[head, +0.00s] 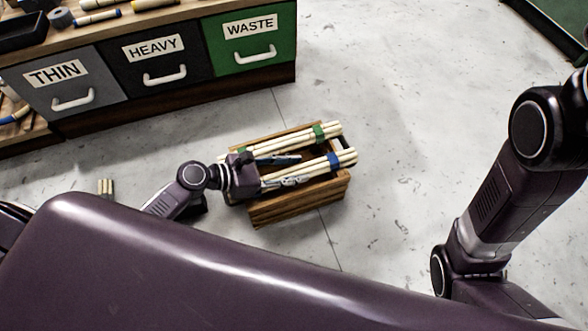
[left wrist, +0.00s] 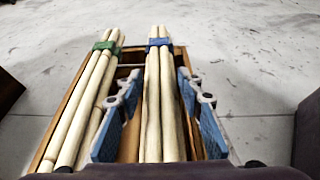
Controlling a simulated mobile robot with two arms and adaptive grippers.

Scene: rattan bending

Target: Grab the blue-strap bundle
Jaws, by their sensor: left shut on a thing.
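The blue-strap bundle (head: 343,159) is a set of pale rattan poles with a blue band near its far end. My left gripper (head: 293,170) reaches over the crate from the left. In the left wrist view its blue-padded fingers (left wrist: 159,88) are on either side of the blue-strap bundle (left wrist: 158,65), shut on it behind the strap. The near end of the bundle is hidden by the gripper. My right gripper is out of view.
The green-strap bundle (head: 325,131) lies beside it on the same crate, close to the left finger. Drawers marked THIN (head: 65,88), HEAVY (head: 155,62) and WASTE (head: 250,42) stand behind. The floor right of the crate is clear.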

